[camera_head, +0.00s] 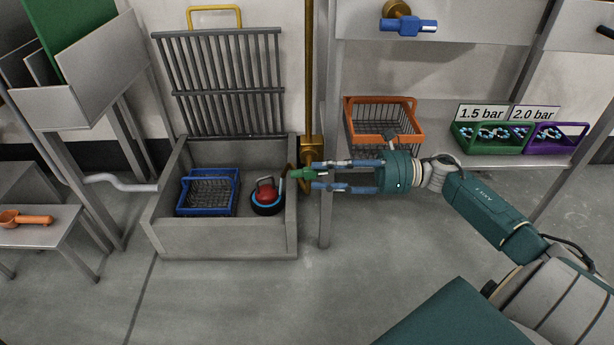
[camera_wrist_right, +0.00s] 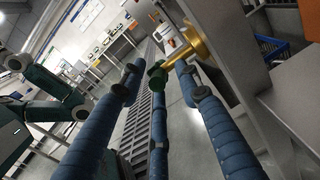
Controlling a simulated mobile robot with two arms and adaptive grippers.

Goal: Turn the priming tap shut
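The tap (camera_head: 300,173) has a green handle and sits on the brass fitting (camera_head: 311,148) of a vertical brass pipe, beside the sink's right wall. In the right wrist view its green handle (camera_wrist_right: 157,78) is on a brass stem (camera_wrist_right: 196,49). My right gripper (camera_head: 318,174) reaches in from the right. Its blue fingers are spread, with the green handle between their tips. In the right wrist view the gripper (camera_wrist_right: 158,70) shows gaps on both sides of the handle, so it looks open. My left gripper is out of view.
A stone sink (camera_head: 222,245) holds a blue basket (camera_head: 208,205) and a red weight-like object (camera_head: 267,193). An orange basket (camera_head: 383,106) stands on the shelf close above my right gripper. Green (camera_head: 485,146) and purple (camera_head: 548,144) bins stand farther right. A blue-handled valve (camera_head: 408,26) is above.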

